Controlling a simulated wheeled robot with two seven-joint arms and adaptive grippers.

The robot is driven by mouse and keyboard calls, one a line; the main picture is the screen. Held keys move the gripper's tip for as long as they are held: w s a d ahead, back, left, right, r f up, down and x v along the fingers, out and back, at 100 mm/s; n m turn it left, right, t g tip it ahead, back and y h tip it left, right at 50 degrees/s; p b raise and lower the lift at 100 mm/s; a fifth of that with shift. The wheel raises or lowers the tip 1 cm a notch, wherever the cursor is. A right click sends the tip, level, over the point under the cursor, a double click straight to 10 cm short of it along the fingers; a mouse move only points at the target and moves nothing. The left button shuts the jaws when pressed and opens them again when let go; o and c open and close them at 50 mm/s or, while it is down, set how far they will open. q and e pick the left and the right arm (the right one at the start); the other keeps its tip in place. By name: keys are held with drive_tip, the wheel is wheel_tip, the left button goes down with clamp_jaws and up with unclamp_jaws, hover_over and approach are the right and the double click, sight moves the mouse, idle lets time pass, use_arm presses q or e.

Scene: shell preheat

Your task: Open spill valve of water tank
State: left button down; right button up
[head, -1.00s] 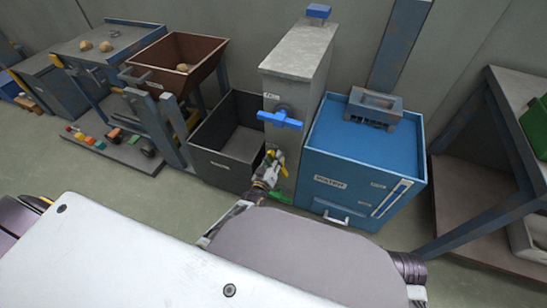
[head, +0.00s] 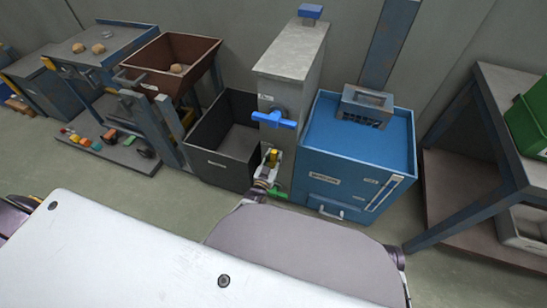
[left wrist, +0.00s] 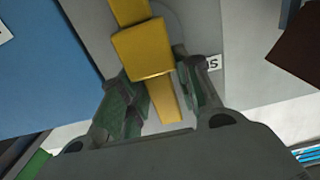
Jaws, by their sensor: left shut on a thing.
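A blue water tank (head: 350,150) with a label on its front stands right of a grey column (head: 290,62). The column carries a blue handle (head: 273,119), a yellow handle (head: 274,156) below it and a green handle (head: 277,195) near the floor. My left gripper (head: 267,170) is at the yellow handle, which stands about upright. In the left wrist view the yellow handle (left wrist: 143,48) runs down between the two fingers of my left gripper (left wrist: 160,92), which is shut on it. The lettering beside it is partly hidden. My right gripper is not in view.
An open dark bin (head: 222,170) stands left of the column, with a brown hopper (head: 150,58) further left. A bench (head: 495,125) with a green crate (head: 527,125) stands at the right. Floor is clear in front of the tank.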

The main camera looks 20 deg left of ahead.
use_arm(q)
drive_tip(key=shift+f, duration=0.1)
drive_tip(key=c, duration=1.3)
unclamp_jaws()
drive_tip(key=shift+s, duration=0.2)
drive_tip(key=shift+s+a, duration=0.2)
drive_tip(key=shift+s, duration=5.65)
